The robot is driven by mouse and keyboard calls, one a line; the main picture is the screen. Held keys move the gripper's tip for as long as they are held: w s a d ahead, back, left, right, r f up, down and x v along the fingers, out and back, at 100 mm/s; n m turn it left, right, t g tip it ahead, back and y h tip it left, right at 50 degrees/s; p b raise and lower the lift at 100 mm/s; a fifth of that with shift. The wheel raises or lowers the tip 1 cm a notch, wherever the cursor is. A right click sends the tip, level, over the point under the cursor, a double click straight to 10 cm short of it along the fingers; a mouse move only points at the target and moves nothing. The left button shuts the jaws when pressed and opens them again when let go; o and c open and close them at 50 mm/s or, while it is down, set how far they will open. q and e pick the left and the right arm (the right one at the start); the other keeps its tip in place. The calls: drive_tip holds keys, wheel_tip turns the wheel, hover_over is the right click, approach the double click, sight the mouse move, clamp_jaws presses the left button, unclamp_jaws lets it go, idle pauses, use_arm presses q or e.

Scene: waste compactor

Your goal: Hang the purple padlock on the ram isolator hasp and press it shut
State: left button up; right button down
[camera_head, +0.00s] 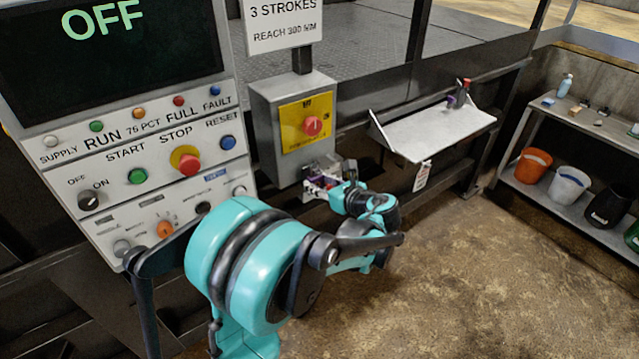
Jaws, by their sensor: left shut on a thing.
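The ram isolator is a grey box (267,128) with a yellow plate and a red knob (313,126). My left arm reaches in from the bottom, and my left gripper (322,183) is just below the isolator box. It is shut on a small purple thing (330,181), which looks like the purple padlock. The gripper hides most of it, and I cannot tell whether it touches the hasp or whether its shackle is open. The hasp is too small and covered to make out clearly. My right gripper is not in view.
A control panel (150,150) with a screen reading OFF stands left. A white shelf (435,135) right of the isolator bears small purple and red items and a hanging tag (422,176). A side bench with buckets (569,185) stands far right. The floor between is clear.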

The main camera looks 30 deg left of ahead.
use_arm(q)
drive_tip(key=o, duration=1.1)
drive_tip(key=shift+f, duration=0.1)
drive_tip(key=shift+c, duration=0.4)
drive_tip(key=p+v, duration=0.1)
drive_tip(key=v, duration=0.6)
drive_tip(key=shift+p, duration=0.35)
